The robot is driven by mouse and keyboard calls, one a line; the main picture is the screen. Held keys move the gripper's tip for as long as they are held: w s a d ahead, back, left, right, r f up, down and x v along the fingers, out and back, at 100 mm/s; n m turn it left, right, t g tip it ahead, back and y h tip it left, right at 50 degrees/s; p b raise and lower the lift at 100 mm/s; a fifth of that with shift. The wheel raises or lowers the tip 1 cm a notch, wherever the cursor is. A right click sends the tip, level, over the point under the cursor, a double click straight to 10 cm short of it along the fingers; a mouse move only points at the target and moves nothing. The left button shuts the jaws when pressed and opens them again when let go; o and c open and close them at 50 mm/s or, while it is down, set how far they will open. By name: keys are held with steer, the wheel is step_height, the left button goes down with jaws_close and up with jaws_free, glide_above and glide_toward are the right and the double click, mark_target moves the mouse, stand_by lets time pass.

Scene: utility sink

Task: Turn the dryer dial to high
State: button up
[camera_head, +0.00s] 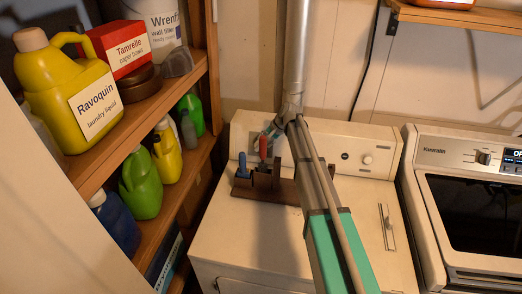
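The dryer appears to be the white machine (235,225) in the middle, with a raised control panel (335,150) along its back. A round cream knob (367,159) shows on the right part of the panel, with a small dark spot to its left. My teal and grey arm reaches up over the machine to the panel's left part. My gripper (272,130) is small and partly hidden at the arm's far end, close to the panel's left part. I cannot tell its finger opening or whether it touches a dial. Any dial behind it is hidden.
A dark wooden rack (262,187) with red-handled and blue-handled tools stands on the machine below my gripper. A second machine (412,190) with a knob (483,157) and display (513,154) stands right. Shelves (150,100) of bottles flank the left. A metal pipe (297,50) rises behind.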

steer(key=shift+b+x, duration=1.45)
steer(key=shift+x, duration=0.65)
jaws_close()
